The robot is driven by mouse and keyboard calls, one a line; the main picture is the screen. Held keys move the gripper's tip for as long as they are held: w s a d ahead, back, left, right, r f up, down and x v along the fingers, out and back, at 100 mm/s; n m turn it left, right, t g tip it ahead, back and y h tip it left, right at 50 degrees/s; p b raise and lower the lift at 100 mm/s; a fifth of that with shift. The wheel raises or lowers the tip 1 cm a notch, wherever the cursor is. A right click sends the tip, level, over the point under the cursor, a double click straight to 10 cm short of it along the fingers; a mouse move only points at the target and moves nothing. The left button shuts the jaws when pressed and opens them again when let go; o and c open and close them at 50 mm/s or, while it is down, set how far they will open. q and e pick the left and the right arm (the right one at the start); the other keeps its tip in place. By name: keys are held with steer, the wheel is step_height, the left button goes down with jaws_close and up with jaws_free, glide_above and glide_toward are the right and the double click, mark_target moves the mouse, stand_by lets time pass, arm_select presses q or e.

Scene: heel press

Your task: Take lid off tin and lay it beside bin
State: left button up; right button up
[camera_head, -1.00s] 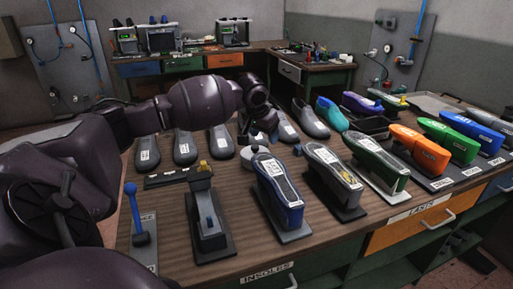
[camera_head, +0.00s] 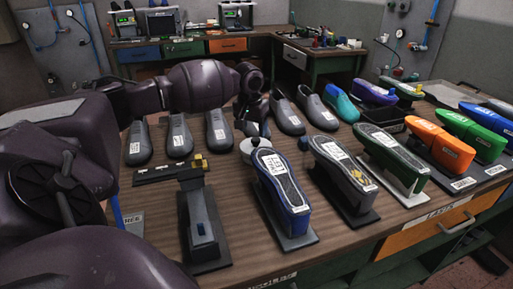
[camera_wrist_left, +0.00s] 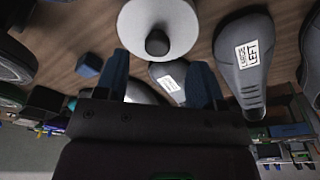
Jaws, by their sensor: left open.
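A pale round lid with a dark knob (camera_wrist_left: 157,42) fills the top middle of the left wrist view. In the head view the tin (camera_head: 248,151) stands on the bench, a light round shape with the dark knob on top, partly hidden behind the blue shoe. My left gripper (camera_head: 252,122) is above and just behind the tin. In the left wrist view its two blue fingers (camera_wrist_left: 158,75) are apart and empty, with the knob beyond their tips. A black open bin (camera_head: 381,137) stands to the right, behind the green shoe. My right gripper is not in view.
A blue shoe on a stand (camera_head: 283,190) is close in front of the tin. Grey shoes (camera_head: 178,137) line the back. A small blue block (camera_head: 303,143) lies right of the tin.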

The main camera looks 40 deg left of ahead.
mark_target(256, 139)
arm_select(q)
steer(key=f, duration=0.1)
steer(key=w+f, duration=0.1)
steer(key=f, duration=0.1)
steer(key=f+b, duration=0.1)
steer(key=f, duration=0.1)
steer(key=shift+w+a+f, duration=0.15)
steer(key=shift+w+f, duration=0.05)
steer(key=shift+w, duration=0.1)
steer(key=shift+r, duration=0.1)
steer(key=c, duration=0.8)
